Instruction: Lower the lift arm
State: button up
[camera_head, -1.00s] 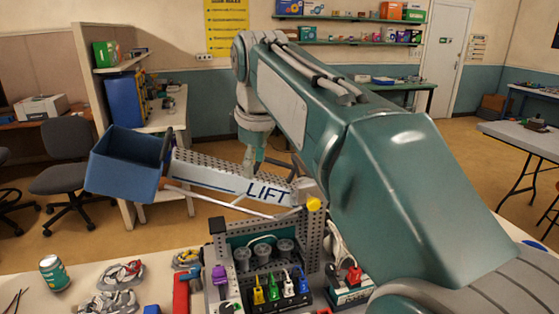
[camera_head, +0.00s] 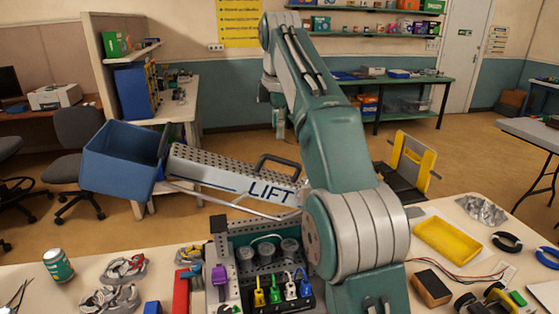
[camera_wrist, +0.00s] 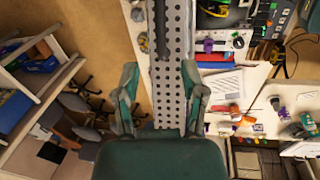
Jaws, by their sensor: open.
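The lift arm (camera_head: 215,172) is a grey perforated beam marked LIFT. It slopes up to the left from a perforated stand on the table. A blue bucket (camera_head: 118,165) hangs in the air at its left end, and a black handle (camera_head: 279,158) stands on its top near the right end. My gripper is above and behind the beam in the head view, its fingers mostly hidden there. In the wrist view my gripper (camera_wrist: 160,75) is open and empty, with one finger to each side of the beam (camera_wrist: 172,100). The dark handle (camera_wrist: 160,30) lies ahead of the fingertips.
A panel with coloured levers (camera_head: 282,292) stands below the beam. A green can (camera_head: 58,266) and several small parts lie on the table to the left. A yellow tray (camera_head: 445,241), wires and tools lie to the right. A shelf unit stands behind the bucket.

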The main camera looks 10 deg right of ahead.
aim_at(277, 161)
jog(key=f, duration=0.3)
jog(key=w+f, duration=0.1)
jog(key=f, duration=0.5)
jog(key=shift+w+d+f, duration=0.15)
jog(key=shift+w+f, duration=0.15)
grip_shut()
